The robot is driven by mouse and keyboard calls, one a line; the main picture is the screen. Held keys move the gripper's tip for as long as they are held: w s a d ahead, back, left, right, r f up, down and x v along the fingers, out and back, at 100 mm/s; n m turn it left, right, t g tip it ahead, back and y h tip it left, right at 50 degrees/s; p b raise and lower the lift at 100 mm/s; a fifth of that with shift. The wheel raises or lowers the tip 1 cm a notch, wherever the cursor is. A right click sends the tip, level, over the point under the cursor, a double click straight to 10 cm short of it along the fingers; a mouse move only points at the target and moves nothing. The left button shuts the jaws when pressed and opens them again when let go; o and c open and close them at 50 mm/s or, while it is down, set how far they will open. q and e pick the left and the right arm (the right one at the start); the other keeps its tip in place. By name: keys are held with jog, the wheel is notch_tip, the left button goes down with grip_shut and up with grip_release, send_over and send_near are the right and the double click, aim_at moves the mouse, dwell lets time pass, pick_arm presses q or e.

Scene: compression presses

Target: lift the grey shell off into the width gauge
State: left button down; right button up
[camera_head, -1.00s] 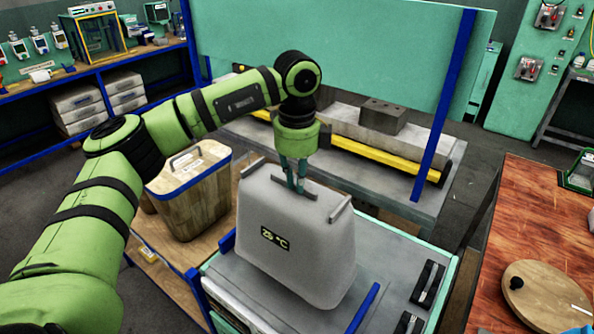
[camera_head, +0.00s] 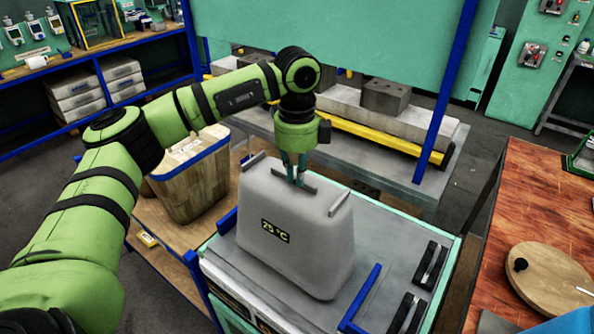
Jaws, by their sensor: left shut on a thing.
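The grey shell (camera_head: 300,237) is a box with rounded edges and a "25 °C" label on its front. It stands upright over the grey top of a cabinet (camera_head: 388,255), between a blue rail at left (camera_head: 228,221) and a blue rail at right (camera_head: 361,298). I cannot tell whether its underside touches the top. My left gripper (camera_head: 295,178) points down from above and is shut on the thin upright handle (camera_head: 292,182) on the shell's top. I cannot tell for sure which part is the width gauge. My right gripper is out of view.
A wooden bin (camera_head: 193,178) stands close at the left. Two black ribbed blocks (camera_head: 429,266) lie on the cabinet's right. A reddish bench (camera_head: 530,205) with a round wooden lid (camera_head: 550,272) is at right. Behind is a grey table with a yellow bar (camera_head: 380,145).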

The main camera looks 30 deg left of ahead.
pick_arm(q)
jog(key=shift+f+b, duration=0.4)
jog(key=shift+f, duration=0.1)
jog(key=c, duration=1.2)
grip_release()
notch_tip(320, 180, up, 12)
jog(key=shift+s, duration=0.1)
